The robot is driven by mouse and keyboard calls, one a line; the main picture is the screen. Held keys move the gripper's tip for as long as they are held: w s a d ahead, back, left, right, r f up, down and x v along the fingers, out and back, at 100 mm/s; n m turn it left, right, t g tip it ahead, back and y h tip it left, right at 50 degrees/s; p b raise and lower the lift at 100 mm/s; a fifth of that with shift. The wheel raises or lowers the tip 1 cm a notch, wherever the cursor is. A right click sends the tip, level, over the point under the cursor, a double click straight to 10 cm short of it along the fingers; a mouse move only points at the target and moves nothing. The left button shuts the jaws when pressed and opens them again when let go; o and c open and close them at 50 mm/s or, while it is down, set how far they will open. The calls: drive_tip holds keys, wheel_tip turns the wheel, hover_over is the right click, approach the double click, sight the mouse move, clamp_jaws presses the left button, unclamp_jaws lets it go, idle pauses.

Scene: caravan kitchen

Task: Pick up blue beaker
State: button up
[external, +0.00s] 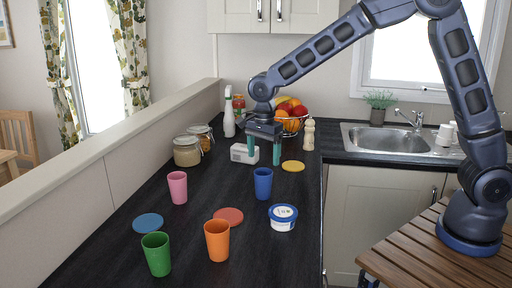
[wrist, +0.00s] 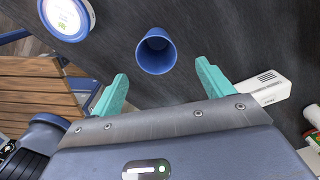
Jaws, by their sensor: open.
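The blue beaker (external: 263,184) stands upright on the dark countertop, with its open top facing up. In the wrist view the blue beaker (wrist: 156,52) lies ahead of the fingertips, roughly midway between them. My gripper (external: 264,156) is open and empty, its two teal fingers pointing down above the counter. In the external view it is above and behind the beaker. In the wrist view my gripper (wrist: 160,82) shows both fingers spread wide, apart from the beaker.
Pink (external: 177,188), orange (external: 217,240) and green (external: 156,254) beakers stand nearby. A white-and-blue tub (external: 283,217) sits front right of the blue beaker. A white box (external: 244,153), a fruit bowl (external: 292,124) and jars (external: 187,151) stand behind. Flat discs (external: 228,217) lie around.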

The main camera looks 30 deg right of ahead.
sight(263, 178)
drive_tip(key=shift+s+a+f, duration=0.1)
drive_tip(key=shift+s+f, duration=0.05)
drive_tip(key=shift+f, duration=2.05)
drive_tip(key=shift+s+a+f, duration=0.1)
drive_tip(key=shift+s+f, duration=0.05)
drive_tip(key=shift+f, duration=2.05)
drive_tip(key=c, duration=1)
drive_tip(key=shift+c, duration=0.2)
drive_tip(key=shift+r, duration=0.15)
